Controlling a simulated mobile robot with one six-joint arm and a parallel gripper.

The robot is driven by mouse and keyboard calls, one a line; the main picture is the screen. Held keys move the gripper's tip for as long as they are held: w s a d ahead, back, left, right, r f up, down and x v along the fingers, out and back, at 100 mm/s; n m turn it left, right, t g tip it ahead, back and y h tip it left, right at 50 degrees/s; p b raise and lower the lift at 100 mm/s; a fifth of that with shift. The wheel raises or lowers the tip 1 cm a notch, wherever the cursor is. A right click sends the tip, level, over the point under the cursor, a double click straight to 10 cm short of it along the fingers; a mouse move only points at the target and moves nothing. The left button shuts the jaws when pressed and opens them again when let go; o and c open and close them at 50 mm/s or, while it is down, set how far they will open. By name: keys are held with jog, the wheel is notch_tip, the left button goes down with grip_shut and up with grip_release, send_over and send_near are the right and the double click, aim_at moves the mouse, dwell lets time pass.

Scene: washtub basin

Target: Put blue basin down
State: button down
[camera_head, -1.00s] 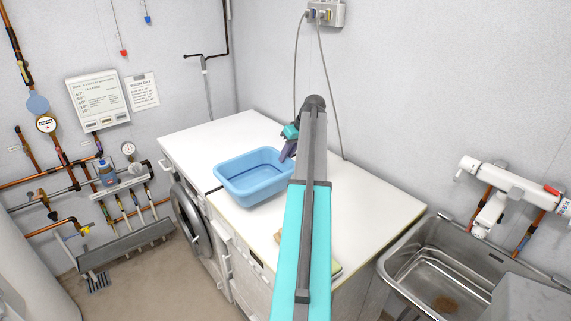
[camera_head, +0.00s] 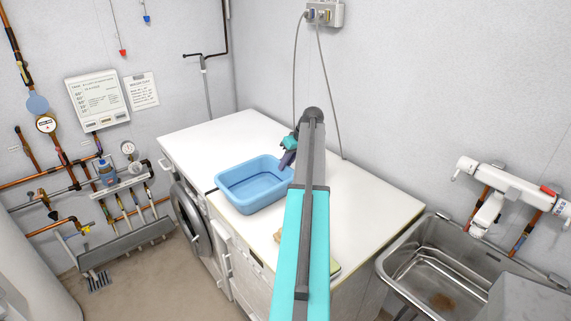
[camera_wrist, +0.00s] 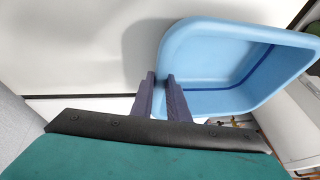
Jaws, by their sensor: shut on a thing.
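The blue basin (camera_head: 251,201) is at the front part of the white countertop, left of my arm in the head view. It is upright and looks empty, with a dark blue line inside. My gripper (camera_head: 288,159) is at the basin's right rim, partly hidden by my arm. In the wrist view, the two purple fingers (camera_wrist: 159,84) are shut on the near rim of the basin (camera_wrist: 200,62). I cannot tell for sure whether the basin's bottom touches the countertop.
The white countertop (camera_head: 207,143) has free room behind and left of the basin. A washing machine (camera_head: 190,222) stands below its front edge. A steel sink (camera_head: 440,262) is at the right. A small tan item (camera_head: 277,237) lies near my arm.

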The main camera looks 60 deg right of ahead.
jog(key=c, duration=2.2)
grip_release()
jog(key=shift+f, duration=0.15)
jog(key=o, duration=0.5)
jog(key=shift+r, duration=0.3)
jog(key=shift+b+v, duration=1.5)
jog(key=shift+v, duration=4.45)
